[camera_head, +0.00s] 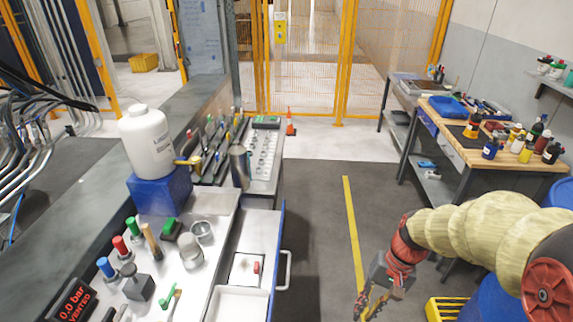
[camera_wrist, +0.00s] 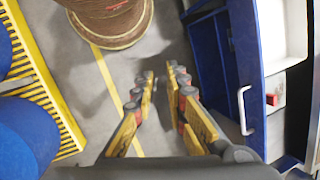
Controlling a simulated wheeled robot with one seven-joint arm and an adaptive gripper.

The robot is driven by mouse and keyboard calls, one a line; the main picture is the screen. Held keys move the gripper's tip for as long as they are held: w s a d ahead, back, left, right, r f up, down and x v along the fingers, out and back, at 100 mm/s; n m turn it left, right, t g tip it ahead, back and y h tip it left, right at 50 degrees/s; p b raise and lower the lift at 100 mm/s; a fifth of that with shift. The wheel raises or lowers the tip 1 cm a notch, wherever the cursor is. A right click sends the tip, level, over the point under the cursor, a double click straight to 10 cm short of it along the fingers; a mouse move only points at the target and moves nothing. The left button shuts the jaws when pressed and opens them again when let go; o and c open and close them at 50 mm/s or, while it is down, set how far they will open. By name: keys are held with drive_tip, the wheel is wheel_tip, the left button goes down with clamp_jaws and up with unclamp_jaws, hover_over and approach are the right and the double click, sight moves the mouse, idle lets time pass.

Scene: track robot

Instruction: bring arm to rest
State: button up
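My arm, in a cream ribbed sleeve, reaches in from the right of the head view. My gripper (camera_head: 372,300) is at its end, low over the grey floor, right of the workbench. In the wrist view my gripper (camera_wrist: 161,80) shows two yellow finger pairs with red and grey joints. The fingertips are apart, with bare floor between them, and nothing is held. The gripper touches nothing that I can see.
A workbench (camera_head: 190,300) with tools and an open drawer stands left; its drawer handle (camera_wrist: 243,110) is right of the fingers. The middle floor is clear.

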drive_tip(key=s+r+n+t+h, duration=0.1)
drive_tip(key=s+r+t, duration=0.1)
drive_tip(key=r, duration=0.4)
drive_tip(key=s+r+n+t+h, duration=0.1)
drive_tip(key=s+r+t, duration=0.2)
drive_tip(key=r, duration=0.3)
drive_tip(key=s+a+r+n+t+h, duration=0.1)
drive_tip(key=s+r+t, duration=0.1)
drive_tip(key=s+r, duration=0.2)
wheel_tip(320, 180, up, 2)
drive_tip(key=shift+r+n, duration=0.2)
drive_tip(key=shift+n, duration=0.2)
